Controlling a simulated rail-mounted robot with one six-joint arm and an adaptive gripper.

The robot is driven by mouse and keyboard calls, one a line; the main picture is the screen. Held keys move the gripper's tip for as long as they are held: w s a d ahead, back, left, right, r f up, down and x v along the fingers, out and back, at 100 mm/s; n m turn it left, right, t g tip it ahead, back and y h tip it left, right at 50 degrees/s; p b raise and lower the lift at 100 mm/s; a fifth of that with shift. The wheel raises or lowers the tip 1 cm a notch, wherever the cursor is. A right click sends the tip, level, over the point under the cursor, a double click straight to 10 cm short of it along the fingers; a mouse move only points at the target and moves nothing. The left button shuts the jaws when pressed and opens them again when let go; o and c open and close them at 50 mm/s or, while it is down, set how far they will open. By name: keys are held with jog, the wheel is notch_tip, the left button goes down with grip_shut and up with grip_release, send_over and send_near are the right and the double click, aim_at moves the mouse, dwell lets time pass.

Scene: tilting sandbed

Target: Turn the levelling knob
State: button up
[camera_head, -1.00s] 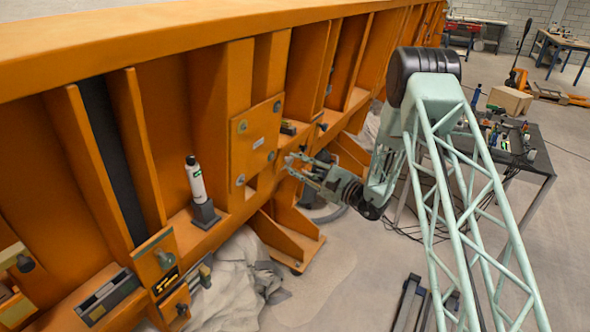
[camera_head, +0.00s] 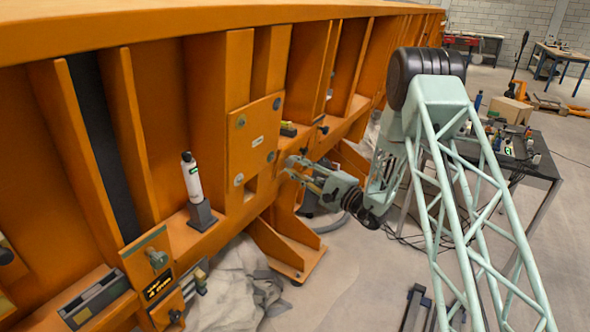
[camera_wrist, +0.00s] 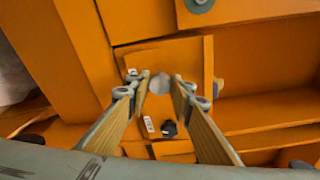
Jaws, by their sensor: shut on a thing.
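The levelling knob (camera_wrist: 160,84) looks like a round pale grey knob on an orange plate in the wrist view. My gripper (camera_wrist: 161,88) has one finger on each side of it and is shut on it. In the head view my gripper (camera_head: 286,168) reaches left to the orange frame, just below and right of a bolted plate (camera_head: 254,138). The knob itself is too small or hidden to make out there. How far it is turned cannot be told.
A black knob (camera_wrist: 169,128) and a white label (camera_wrist: 149,124) sit close below my fingertips. A white bottle (camera_head: 191,179) stands in a dark holder on the frame's ledge. A dark table (camera_head: 535,166) with bottles stands at right.

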dwell(0.3)
jog(key=o, duration=0.8)
jog(key=shift+o, duration=0.2)
jog(key=v, duration=1.2)
